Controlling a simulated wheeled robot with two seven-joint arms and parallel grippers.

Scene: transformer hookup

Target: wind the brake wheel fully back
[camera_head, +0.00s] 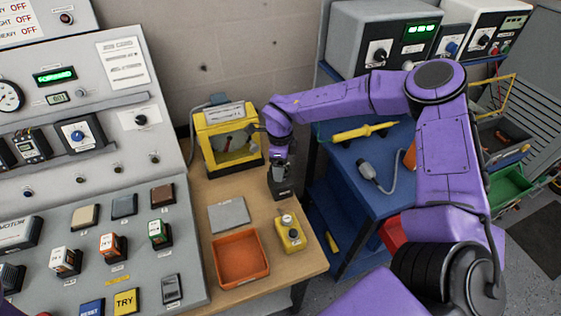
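A yellow-framed unit (205,141) stands on the wooden bench beside the grey console. A dark, rounded part that looks like the brake wheel sits inside its open front, but it is small and its turn position cannot be read. The wrist partly hides that side. My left gripper is out of view.
An orange tray (240,283), a grey plate (229,215) and a yellow button box (290,234) lie nearer. A blue cart (350,205) stands to the right.

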